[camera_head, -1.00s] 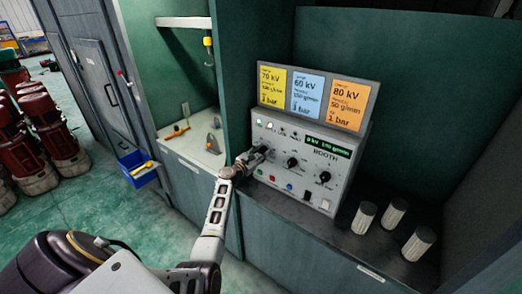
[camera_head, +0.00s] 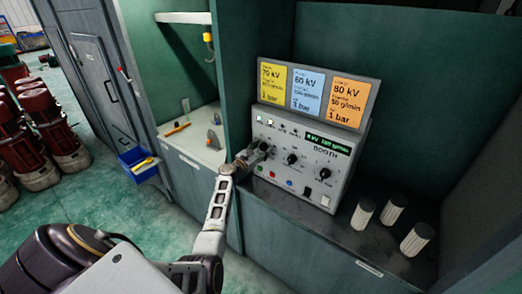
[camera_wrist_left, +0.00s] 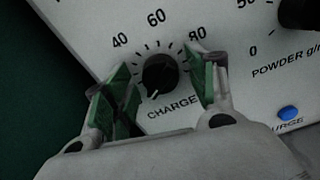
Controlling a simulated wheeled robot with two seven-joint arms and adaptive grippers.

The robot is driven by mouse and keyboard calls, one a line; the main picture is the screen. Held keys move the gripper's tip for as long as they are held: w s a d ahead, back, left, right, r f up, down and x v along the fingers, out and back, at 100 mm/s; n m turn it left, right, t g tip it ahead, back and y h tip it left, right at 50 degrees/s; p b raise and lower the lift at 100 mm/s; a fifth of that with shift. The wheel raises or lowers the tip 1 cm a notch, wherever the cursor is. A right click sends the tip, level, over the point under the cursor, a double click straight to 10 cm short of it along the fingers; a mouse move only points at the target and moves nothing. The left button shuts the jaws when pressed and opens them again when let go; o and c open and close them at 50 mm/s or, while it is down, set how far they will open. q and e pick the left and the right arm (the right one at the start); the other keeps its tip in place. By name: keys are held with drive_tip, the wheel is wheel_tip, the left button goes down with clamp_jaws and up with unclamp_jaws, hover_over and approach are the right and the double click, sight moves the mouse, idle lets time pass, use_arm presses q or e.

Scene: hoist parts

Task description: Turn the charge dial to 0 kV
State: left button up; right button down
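The black charge dial (camera_wrist_left: 160,72) is in the left wrist view, on a white panel with "CHARGE" printed below it and 40, 60 and 80 around it. Its white pointer mark faces the lower left. My left gripper (camera_wrist_left: 160,88) is open, its green-padded fingers on either side of the dial with a visible gap at each side. In the head view my left gripper (camera_head: 258,153) is at the left knob position of the control box (camera_head: 340,155) and hides the dial. The green display (camera_head: 328,141) shows a small kV value, too small to read surely. My right gripper is not in view.
Another knob (camera_head: 292,159) is just right of the gripper, with one more (camera_head: 324,173) beyond it. Colored buttons (camera_head: 289,183) sit below. Yellow, blue and orange cards (camera_head: 308,92) stand on top. Several white ribbed cylinders (camera_head: 393,210) stand on the counter at right.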

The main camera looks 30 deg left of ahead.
use_arm(q)
drive_tip(key=shift+s, duration=0.3)
drive_tip(key=s, duration=1.1)
drive_tip(key=shift+s+a, duration=0.2)
drive_tip(key=shift+a, duration=0.25)
idle(0.8)
